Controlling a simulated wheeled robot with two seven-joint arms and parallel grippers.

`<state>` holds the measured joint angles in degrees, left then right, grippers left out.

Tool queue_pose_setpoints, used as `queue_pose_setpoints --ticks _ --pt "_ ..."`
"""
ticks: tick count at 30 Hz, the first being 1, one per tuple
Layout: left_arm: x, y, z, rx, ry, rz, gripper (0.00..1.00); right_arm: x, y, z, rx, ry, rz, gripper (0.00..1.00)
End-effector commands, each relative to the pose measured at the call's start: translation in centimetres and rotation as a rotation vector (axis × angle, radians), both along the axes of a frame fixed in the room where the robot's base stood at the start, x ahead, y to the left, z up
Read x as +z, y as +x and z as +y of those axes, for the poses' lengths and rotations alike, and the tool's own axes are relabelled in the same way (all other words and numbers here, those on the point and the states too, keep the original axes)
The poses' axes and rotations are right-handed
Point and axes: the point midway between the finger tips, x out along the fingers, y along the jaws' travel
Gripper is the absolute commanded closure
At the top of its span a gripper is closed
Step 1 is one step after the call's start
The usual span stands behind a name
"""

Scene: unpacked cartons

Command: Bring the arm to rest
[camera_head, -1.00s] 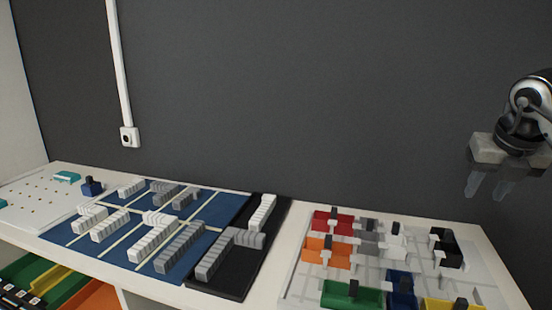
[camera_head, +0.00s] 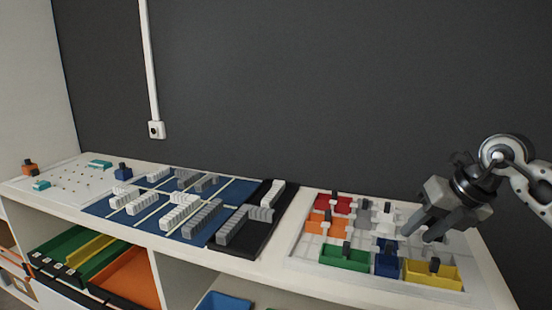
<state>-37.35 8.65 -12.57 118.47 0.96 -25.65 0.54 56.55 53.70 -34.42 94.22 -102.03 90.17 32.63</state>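My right gripper (camera_head: 418,235) hangs over the right part of the white tray (camera_head: 300,262) of coloured blocks, coming in from the right edge. Its two dark fingers are spread apart and point down to the left, with nothing visible between them. They cover part of the tray's right side, including the place of the black pieces. I cannot tell whether the fingertips touch anything. My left arm and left gripper are not in view.
The tray holds red (camera_head: 335,204), orange (camera_head: 324,225), green (camera_head: 344,258), blue (camera_head: 387,265) and yellow (camera_head: 433,276) pieces. A blue board (camera_head: 238,192) with grey and white block rows lies left of it. Coloured bins (camera_head: 130,277) sit below the shelf top. A dark wall stands behind.

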Motion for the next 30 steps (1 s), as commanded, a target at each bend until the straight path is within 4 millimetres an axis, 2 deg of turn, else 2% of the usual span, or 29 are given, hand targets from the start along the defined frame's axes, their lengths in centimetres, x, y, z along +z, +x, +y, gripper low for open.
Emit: queue_pose_setpoints --ticks 1,5,6,9,12,14,16,17,20,21,24,27,30 --pt "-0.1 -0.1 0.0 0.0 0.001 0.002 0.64 -1.3 -0.3 2.3 0.048 0.066 0.007 0.64" --pt "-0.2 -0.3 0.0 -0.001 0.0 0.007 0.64 -4.1 -1.8 9.8 0.175 0.344 0.011 0.64" --pt "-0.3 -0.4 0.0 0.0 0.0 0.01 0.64 -4.9 -2.7 12.6 0.206 0.47 0.017 0.64" --pt "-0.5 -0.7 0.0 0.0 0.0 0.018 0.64 -5.2 -5.4 19.0 0.206 0.859 0.031 0.64" --pt "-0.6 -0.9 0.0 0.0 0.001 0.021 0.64 -4.6 -6.8 22.2 0.064 1.233 0.051 0.64" --pt "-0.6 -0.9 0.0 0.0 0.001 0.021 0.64 -4.7 -7.1 22.5 -0.085 1.432 0.072 0.64" --pt "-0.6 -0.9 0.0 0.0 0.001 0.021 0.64 -5.7 -7.1 21.8 -0.314 1.628 0.103 0.64" --pt "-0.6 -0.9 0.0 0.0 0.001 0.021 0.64 -6.6 -7.1 21.2 -0.429 1.699 0.121 0.64" --pt "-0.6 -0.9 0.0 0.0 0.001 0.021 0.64 -11.3 -7.8 18.7 -0.866 1.853 0.202 0.64" --pt "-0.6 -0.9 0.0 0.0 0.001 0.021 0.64 -14.0 -8.7 17.7 -1.058 1.877 0.244 0.64" --pt "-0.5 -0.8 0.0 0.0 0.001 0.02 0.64 -20.2 -12.0 15.9 -1.477 1.856 0.355 0.64" --pt "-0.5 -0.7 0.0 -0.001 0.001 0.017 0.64 -24.9 -15.8 15.2 -1.783 1.776 0.464 0.64" --pt "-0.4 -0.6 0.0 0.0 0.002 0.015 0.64 -27.8 -19.1 15.1 -1.984 1.689 0.551 0.64"
